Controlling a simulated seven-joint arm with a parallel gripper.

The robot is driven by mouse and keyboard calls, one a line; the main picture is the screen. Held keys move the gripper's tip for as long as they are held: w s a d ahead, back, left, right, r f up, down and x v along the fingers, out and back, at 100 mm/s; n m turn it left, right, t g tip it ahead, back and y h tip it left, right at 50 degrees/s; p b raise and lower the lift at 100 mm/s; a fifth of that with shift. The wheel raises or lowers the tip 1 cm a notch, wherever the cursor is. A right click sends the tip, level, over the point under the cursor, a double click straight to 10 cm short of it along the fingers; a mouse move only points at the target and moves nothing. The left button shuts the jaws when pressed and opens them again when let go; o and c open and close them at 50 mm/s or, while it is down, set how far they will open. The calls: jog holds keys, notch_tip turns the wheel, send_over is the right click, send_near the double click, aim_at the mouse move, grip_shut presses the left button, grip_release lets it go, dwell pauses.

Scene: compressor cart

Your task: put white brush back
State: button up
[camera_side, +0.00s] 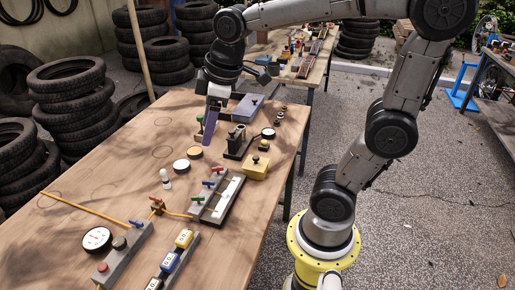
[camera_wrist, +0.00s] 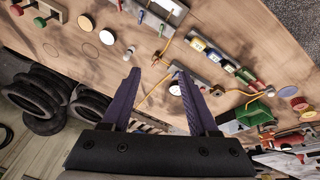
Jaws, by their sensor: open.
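A small white upright piece (camera_side: 166,179), which looks like the white brush, stands on the wooden table left of a grey block with coloured levers. It is too small to make out bristles. It also seems to show in the wrist view as a small pale piece (camera_wrist: 129,53), beyond the left fingertip. My gripper (camera_side: 208,128) has purple fingers, points down over the far part of the table and is apart from the white piece. In the wrist view my gripper (camera_wrist: 158,78) is open, with nothing held between its fingers.
A lever block (camera_side: 216,199), a yellow box (camera_side: 256,167), a blue-grey box (camera_side: 248,108) and round discs (camera_side: 195,152) stand around the table (camera_side: 100,190). A dial gauge (camera_side: 97,239) lies at the near left. A drawn circle (camera_side: 163,152) is bare. Tyres (camera_side: 70,95) stand beyond the left edge.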

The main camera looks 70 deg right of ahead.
jog(key=s+a+f+m+t, duration=0.1)
jog(key=s+m, duration=0.4)
jog(key=s, duration=0.6)
jog(key=shift+s+a+f+t, duration=0.3)
jog(key=shift+f+t, duration=0.1)
jog(key=shift+f, duration=0.45)
